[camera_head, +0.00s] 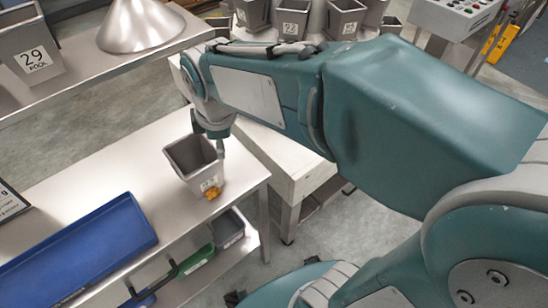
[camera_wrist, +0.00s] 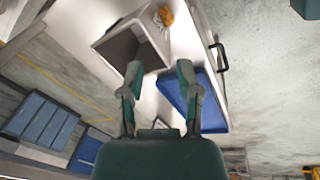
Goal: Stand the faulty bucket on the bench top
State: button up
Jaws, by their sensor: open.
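The grey bucket with an orange tag and a white number label (camera_head: 208,182) stands upright on the steel bench top (camera_head: 115,160), near its right end. It looks empty. My gripper (camera_head: 212,143) is just behind its rim at the back right. In the wrist view the bucket (camera_wrist: 158,38) lies beyond the fingertips, with its open mouth facing left. My gripper (camera_wrist: 158,72) is open, with nothing between its fingers. The left finger overlaps the bucket's lower edge in that view; I cannot tell whether it touches.
A blue tray (camera_head: 85,250) lies on the bench left of the bucket. Green (camera_head: 190,265) and grey (camera_head: 228,229) bins sit on the shelf below. Bucket 29 (camera_head: 28,50) and a metal cone (camera_head: 140,25) stand on a steel surface at the upper left. More buckets (camera_head: 292,18) stand behind my arm.

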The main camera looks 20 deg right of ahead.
jog(key=s+d+r+m+t, duration=0.2)
jog(key=s+d+m+t, duration=0.1)
jog(key=s+d+m, duration=0.5)
jog(key=s+m, duration=0.3)
jog(key=m, duration=0.4)
jog(key=shift+s+d+r+m, duration=0.2)
jog(key=shift+d+r+m, duration=0.05)
jog(key=shift+m, duration=0.15)
